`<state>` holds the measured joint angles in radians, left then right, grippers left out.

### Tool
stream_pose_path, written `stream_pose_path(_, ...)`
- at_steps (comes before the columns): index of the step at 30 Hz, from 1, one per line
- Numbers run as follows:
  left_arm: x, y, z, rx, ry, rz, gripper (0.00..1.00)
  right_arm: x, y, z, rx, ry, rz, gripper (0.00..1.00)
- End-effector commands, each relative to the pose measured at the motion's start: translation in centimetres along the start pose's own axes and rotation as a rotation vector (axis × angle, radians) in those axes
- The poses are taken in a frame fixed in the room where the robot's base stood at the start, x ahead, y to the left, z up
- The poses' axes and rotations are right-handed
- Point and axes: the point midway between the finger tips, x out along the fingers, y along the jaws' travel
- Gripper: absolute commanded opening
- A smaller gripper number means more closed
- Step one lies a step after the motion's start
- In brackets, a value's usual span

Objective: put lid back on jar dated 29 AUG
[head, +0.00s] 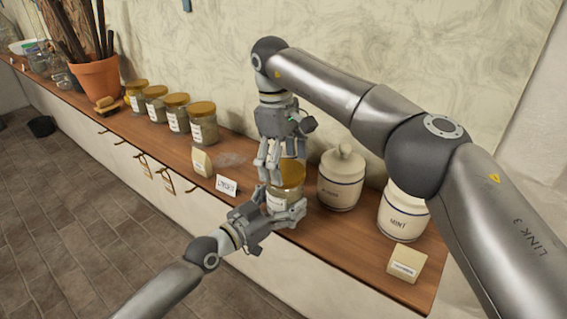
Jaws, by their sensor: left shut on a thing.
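A glass jar (281,200) with a golden-brown lid (291,174) stands at the front part of the wooden counter. My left gripper (287,214) is shut around the lower part of this jar and hides much of it. The lid appears to sit on the jar's top. My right gripper (270,174) points down from above at the lid's left edge. Its fingers overlap the lid in the picture, and I cannot tell whether they grip it. No date can be read on the jar.
Several lidded jars (203,125) line the counter (240,147) to the left, beside a terracotta pot (97,80). White canisters (341,182) (402,216) stand close on the right. Small cards (226,186) (404,264) lie near the front edge.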

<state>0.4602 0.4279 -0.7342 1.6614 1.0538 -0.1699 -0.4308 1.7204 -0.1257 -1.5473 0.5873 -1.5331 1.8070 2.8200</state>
Motion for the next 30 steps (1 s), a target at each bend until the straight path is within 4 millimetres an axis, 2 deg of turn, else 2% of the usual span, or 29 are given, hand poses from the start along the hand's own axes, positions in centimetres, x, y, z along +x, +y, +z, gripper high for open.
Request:
stream_pose_path(13,0.0,0.0,0.2,-0.003,-0.004,0.000,0.08,-0.1,-0.1,0.0,-0.004,-0.002,-0.003,1.00)
stream_pose_path(22,0.0,-0.1,0.2,-0.003,-0.003,-0.001,0.08,-3.7,-0.1,0.4,-0.002,-0.002,-0.002,1.00)
stream_pose_path(30,0.0,-0.1,0.1,-0.003,-0.003,-0.001,0.08,-4.3,-0.1,0.5,-0.005,-0.003,-0.004,1.00)
